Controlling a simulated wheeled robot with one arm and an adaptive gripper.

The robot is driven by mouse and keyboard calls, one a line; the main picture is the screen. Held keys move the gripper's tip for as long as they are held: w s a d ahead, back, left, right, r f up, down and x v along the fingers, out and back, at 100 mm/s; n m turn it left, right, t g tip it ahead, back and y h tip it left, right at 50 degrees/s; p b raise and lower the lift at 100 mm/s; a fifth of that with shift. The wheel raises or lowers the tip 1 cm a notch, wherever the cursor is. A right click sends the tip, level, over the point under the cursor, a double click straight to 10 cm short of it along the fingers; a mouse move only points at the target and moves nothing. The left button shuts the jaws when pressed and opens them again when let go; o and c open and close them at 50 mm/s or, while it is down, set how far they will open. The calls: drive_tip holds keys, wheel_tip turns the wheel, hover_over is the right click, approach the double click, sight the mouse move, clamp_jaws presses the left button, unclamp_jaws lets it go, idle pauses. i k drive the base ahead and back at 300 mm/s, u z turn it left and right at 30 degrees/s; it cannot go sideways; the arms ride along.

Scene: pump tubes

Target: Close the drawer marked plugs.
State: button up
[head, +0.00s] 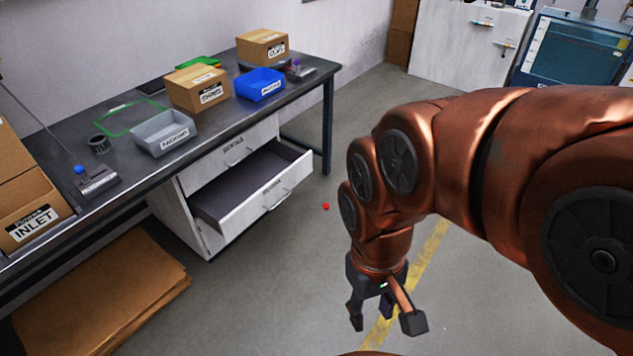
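A white drawer (270,203) under the workbench is pulled out, and its grey inside looks empty. Its front carries a label and a bar handle; the label is too small to read surely as plugs. Above it, a second drawer (228,158) in the same cabinet is shut and also has a label and handle. My gripper (385,322) hangs to the right of the open drawer, over the floor, pointing down. Its fingers are spread apart with nothing between them. It is well apart from the drawer front.
The dark workbench (125,190) holds a grey bin (163,136), a blue bin (260,84) and several cardboard boxes. Flat cardboard (100,310) lies under it at left. A small red object (326,206) is on the floor near the drawer. Open floor lies between drawer and gripper.

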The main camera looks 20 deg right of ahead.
sight(235, 199)
drive_tip(key=z, duration=0.05)
drive_tip(key=k, duration=1.1)
drive_tip(key=u, duration=1.25)
drive_tip(key=i, duration=1.1)
drive_tip(key=z, duration=0.35)
drive_tip(key=i, duration=0.9)
drive_tip(key=z, duration=0.8)
